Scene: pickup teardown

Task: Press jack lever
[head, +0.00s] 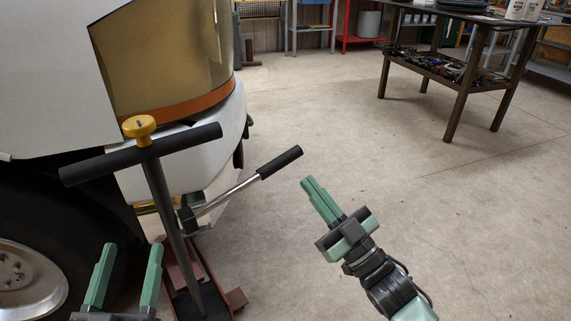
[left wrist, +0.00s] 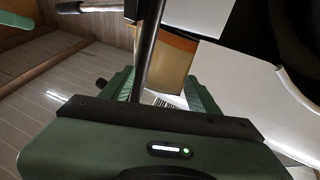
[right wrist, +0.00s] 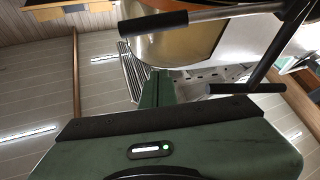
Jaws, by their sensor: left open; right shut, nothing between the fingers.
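The jack lever is a chrome rod with a black grip (head: 279,162); it slants up to the right from a bracket on the jack's dark post (head: 168,205). The black grip also spans the top of the right wrist view (right wrist: 165,20). A black T-handle (head: 190,140) with a yellow knob (head: 139,128) tops the post. My right gripper (head: 309,183) is shut and empty, just right of and slightly below the grip's end in the head view, apart from it. My left gripper (head: 128,252) is open and empty, left of the post, below the T-handle.
The white truck body (head: 185,160) and its wheel (head: 25,280) stand close on the left. The jack's red base (head: 236,299) is on the floor. A dark workbench (head: 460,73) stands at the back right. The concrete floor between is clear.

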